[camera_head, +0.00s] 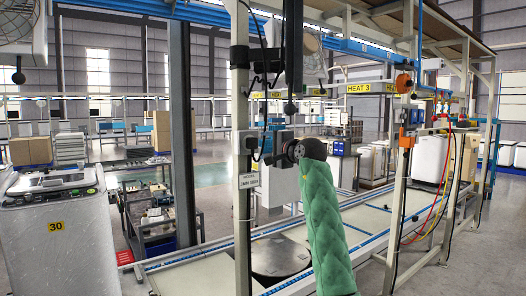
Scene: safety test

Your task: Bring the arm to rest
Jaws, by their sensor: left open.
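An arm in a green quilted sleeve (327,220) rises from the bottom edge, right of the middle, and leans up and to the left. It ends in a dark wrist joint (308,150). My left gripper (265,148) shows small and dark beyond the wrist, in front of the conveyor frame. It is open, and I see nothing held in it. Its fingertips are hard to make out against the dark parts behind. My right gripper is not in view.
A pale upright post (242,200) stands just left of the wrist. A conveyor line with a round dark plate (280,257) runs behind the arm. A grey machine marked 30 (60,245) and a cart (150,215) stand at left. Cables (433,195) hang at right.

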